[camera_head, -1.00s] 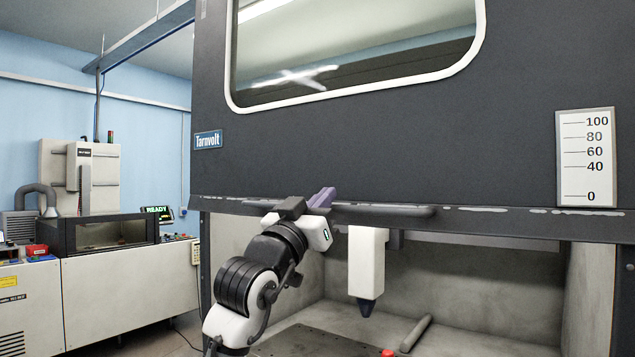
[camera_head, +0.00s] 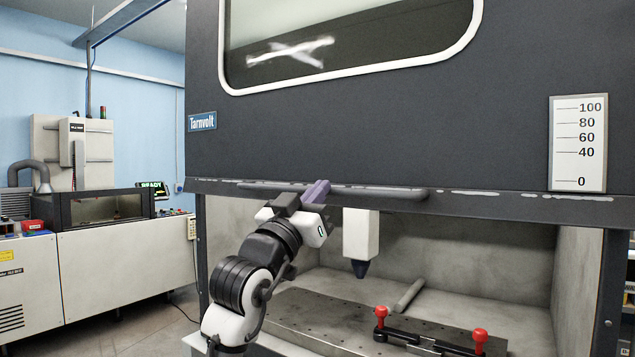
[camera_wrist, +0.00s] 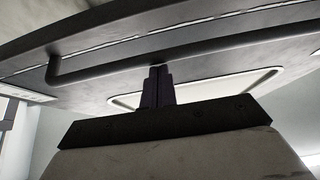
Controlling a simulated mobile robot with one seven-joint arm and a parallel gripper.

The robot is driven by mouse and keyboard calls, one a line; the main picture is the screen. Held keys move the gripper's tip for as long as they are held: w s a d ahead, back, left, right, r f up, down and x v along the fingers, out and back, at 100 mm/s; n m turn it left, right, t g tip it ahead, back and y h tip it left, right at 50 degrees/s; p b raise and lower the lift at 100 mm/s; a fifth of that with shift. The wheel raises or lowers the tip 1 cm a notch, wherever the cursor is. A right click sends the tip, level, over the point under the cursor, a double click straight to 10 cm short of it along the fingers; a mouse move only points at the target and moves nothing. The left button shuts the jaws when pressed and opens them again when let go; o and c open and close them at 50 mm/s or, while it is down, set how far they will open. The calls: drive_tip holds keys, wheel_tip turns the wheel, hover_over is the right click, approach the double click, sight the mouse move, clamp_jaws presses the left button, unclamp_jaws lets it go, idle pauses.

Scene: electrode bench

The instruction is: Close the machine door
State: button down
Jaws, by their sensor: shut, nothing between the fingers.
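The machine door (camera_head: 350,130) is a large dark grey panel with a white-framed window and a "Tarnvolt" label. It stands raised, with the work chamber showing open below its lower edge. A dark bar handle (camera_head: 380,193) runs along that lower edge; it also shows in the wrist view (camera_wrist: 110,68). My gripper (camera_head: 316,191) is shut and empty, its purple-grey fingers up against or very close to the handle's left part. In the wrist view my fingers (camera_wrist: 158,80) point up at the handle; I cannot tell whether they touch it.
Inside the chamber are a white tool head (camera_head: 360,233) with a dark tip, a worktable (camera_head: 320,315), a grey rod (camera_head: 408,296) and a clamp with red knobs (camera_head: 430,340). A scale plate (camera_head: 578,143) is on the door's right. Another machine (camera_head: 120,270) stands at the left.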

wheel_tip(320, 180, down, 45)
drive_tip(key=b, duration=3)
drive_tip(key=shift+w+d+f, duration=0.2)
drive_tip(key=shift+w, duration=0.2)
